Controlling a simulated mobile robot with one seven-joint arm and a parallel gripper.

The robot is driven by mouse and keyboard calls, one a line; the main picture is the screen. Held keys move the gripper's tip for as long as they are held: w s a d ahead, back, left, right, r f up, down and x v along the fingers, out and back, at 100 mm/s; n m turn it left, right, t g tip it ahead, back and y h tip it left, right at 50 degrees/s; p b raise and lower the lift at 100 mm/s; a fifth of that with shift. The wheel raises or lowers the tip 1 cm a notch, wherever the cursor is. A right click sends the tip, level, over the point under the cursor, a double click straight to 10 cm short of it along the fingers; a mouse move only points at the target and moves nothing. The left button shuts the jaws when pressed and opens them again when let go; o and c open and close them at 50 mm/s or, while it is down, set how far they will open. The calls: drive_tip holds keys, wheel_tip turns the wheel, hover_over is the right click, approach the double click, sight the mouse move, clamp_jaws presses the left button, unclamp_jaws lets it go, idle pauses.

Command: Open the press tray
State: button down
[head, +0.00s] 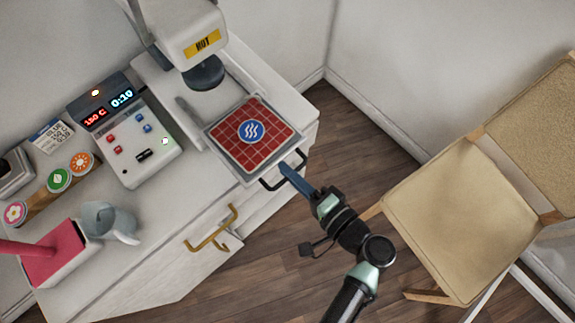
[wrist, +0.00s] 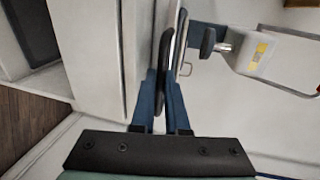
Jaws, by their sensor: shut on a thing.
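The press tray (head: 212,130) extends at the front of the heat press (head: 190,30) marked HOT. A red gridded cloth (head: 228,130) with a round blue wave patch (head: 251,131) lies on it. A dark handle (head: 268,184) sticks out from the tray's front edge. In the wrist view, the fingers (wrist: 160,95) close on both sides of the dark handle bar (wrist: 167,65). The press's round dark head (head: 204,75) is behind the tray, not over the cloth.
A control box (head: 140,140) with lit displays stands left of the tray. A grey-blue jug (head: 108,222), a pink-topped box (head: 55,255) and round badges (head: 58,180) are farther left. A brass cabinet handle (head: 212,230) is below. A chair (head: 450,220) stands right; open floor (head: 350,150) lies between.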

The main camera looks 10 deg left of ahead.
drive_tip(key=c, duration=0.9)
unclamp_jaws()
drive_tip(key=shift+c, duration=0.2)
drive_tip(key=b+v, duration=0.1)
drive_tip(key=v, duration=1.2)
